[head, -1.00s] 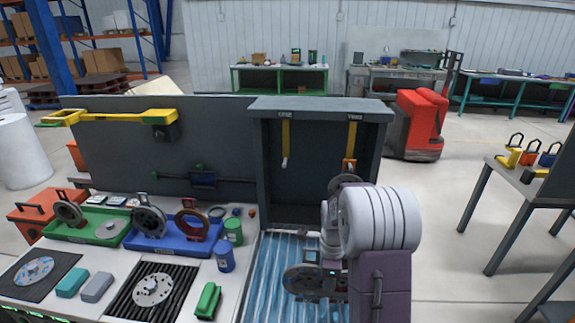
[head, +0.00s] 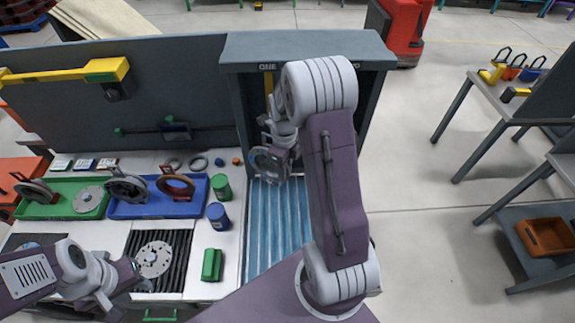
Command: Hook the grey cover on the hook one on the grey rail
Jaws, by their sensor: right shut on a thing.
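The grey cover (head: 268,164), a round disc with a hub, is held by my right gripper (head: 281,147). It is in front of the dark cabinet opening, above the far end of the blue ribbed conveyor (head: 280,228). The grey rail (head: 300,48) is the cabinet's top, marked ONE on the left. A yellow hanger strip (head: 268,80) shows below that label; its hook end is hidden behind my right arm. The second hanger is hidden too. My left gripper (head: 133,272) is low at the left, by the black grooved mat; its fingers are unclear.
A green tray (head: 40,211) and a blue tray (head: 158,209) with round parts stand left of the conveyor. Green (head: 221,187) and blue (head: 218,216) cans and a green block (head: 212,265) stand near the conveyor's left edge.

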